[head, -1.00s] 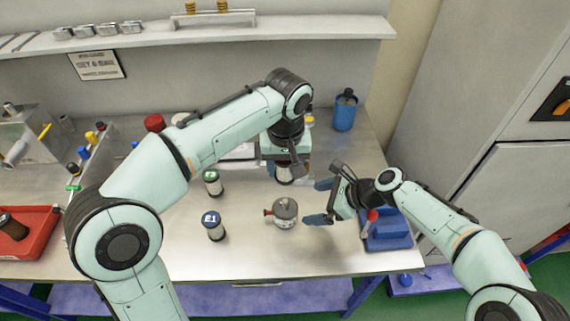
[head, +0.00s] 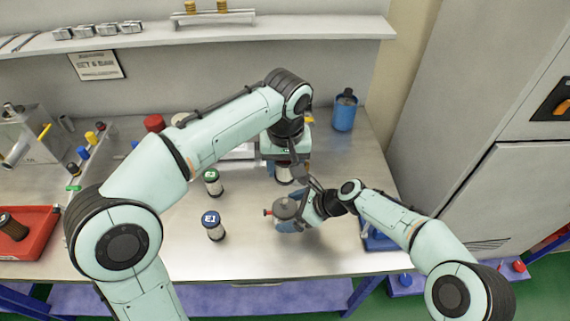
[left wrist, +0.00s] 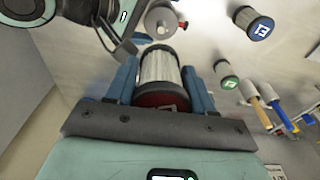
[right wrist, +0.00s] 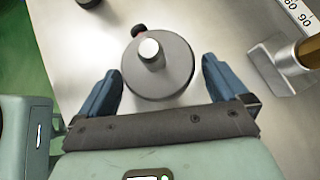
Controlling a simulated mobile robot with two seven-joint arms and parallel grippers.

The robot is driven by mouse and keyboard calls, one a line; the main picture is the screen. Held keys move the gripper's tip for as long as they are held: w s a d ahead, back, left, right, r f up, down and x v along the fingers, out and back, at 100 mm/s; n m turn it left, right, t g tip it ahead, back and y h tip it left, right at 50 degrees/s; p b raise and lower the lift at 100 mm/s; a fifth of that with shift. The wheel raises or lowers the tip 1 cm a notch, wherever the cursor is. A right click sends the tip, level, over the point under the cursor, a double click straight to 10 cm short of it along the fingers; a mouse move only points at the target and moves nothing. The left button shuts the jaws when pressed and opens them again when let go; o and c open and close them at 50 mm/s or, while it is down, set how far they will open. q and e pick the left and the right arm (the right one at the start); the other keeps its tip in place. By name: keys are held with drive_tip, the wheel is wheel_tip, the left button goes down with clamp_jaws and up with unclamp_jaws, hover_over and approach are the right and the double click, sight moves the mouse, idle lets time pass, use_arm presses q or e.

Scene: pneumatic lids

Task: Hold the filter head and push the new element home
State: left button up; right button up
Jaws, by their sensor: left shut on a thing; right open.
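The grey filter head (head: 284,210) is a round body with a small red side fitting, standing on the bench. It also shows in the left wrist view (left wrist: 162,17) and the right wrist view (right wrist: 160,72). My right gripper (right wrist: 163,74) is open, with one finger on each side of the filter head; contact cannot be told. My left gripper (left wrist: 160,72) is shut on a pale pleated filter element (left wrist: 160,66) with a red end, behind the filter head in the head view. In that view my left arm partly hides this element (head: 284,177).
A blue-capped element (head: 214,227) and a green-capped element (head: 212,182) stand left of the filter head. A blue tray (head: 378,241) lies partly under my right arm. A blue container (head: 344,111) stands at the back. The front middle of the bench is clear.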

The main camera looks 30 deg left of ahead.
use_arm(q)
drive_tip(key=shift+w+r+p, duration=0.1)
drive_tip(key=shift+r+p, duration=0.2)
drive_tip(key=shift+r, duration=0.1)
idle(0.8)
use_arm(e)
drive_tip(key=c, duration=0.9)
drive_tip(key=shift+s+d+f, duration=0.1)
drive_tip(key=shift+f, duration=0.3)
idle(0.4)
use_arm(q)
drive_tip(key=m, duration=0.3)
drive_tip(key=f+m, duration=0.1)
drive_tip(key=shift+w+a+m+h, duration=0.3)
drive_tip(key=shift+w+a+m, duration=0.05)
drive_tip(key=shift+w+m, duration=0.05)
drive_tip(key=m, duration=0.3)
drive_tip(key=f+m+g, duration=0.1)
drive_tip(key=shift+w+a, duration=0.35)
drive_tip(key=shift+s+d+f+m, duration=0.25)
drive_tip(key=shift+s+f+m, duration=0.1)
drive_tip(key=shift+f+m, duration=0.25)
drive_tip(key=shift+s+d+f+m, duration=0.25)
drive_tip(key=shift+s+f+m, duration=0.1)
drive_tip(key=shift+f+m, duration=0.25)
